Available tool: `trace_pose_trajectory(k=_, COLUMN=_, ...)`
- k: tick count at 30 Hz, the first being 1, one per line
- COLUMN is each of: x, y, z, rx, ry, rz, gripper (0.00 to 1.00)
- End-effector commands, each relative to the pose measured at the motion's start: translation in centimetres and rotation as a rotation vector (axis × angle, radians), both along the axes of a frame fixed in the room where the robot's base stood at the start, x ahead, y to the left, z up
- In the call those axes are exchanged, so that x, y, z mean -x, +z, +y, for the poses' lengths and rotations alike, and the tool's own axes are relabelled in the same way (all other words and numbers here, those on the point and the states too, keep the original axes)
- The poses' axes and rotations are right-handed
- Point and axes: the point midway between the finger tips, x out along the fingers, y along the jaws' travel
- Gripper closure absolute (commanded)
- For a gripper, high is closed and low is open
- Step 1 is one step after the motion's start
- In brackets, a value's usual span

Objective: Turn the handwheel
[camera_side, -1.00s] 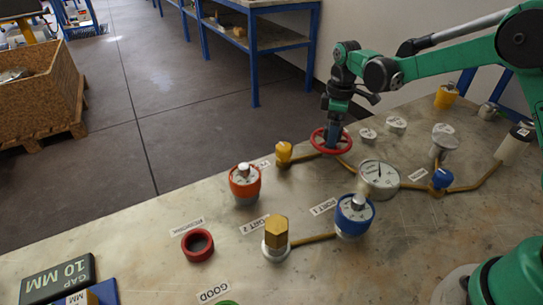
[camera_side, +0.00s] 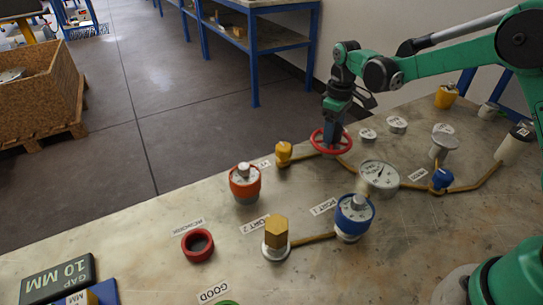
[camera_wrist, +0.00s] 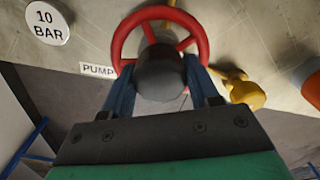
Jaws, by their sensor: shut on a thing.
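The red handwheel (camera_side: 331,141) stands at the back edge of the table in the side view. It also shows in the wrist view (camera_wrist: 204,42), as a red rim with spokes around a dark grey hub (camera_wrist: 160,73). My gripper (camera_side: 333,136) reaches down onto the wheel from above. In the wrist view its two blue fingers (camera_wrist: 160,88) lie on either side of the hub and are shut on it. The fingertips are partly hidden by the hub and rim.
A yellow fitting (camera_side: 284,153) stands just left of the wheel, with a dial gauge (camera_side: 379,176) to its right front. Orange (camera_side: 245,186) and blue (camera_side: 354,216) capped vessels and a brass hex fitting (camera_side: 276,232) stand nearer. A red ring (camera_side: 198,245) lies front left.

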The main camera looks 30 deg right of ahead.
Motion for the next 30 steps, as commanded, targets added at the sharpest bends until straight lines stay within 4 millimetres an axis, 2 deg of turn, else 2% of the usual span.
trace_pose_trajectory(k=30, x=-0.1, y=0.01, z=0.03, rx=-0.001, ry=-0.963, rz=-0.005, gripper=0.98)
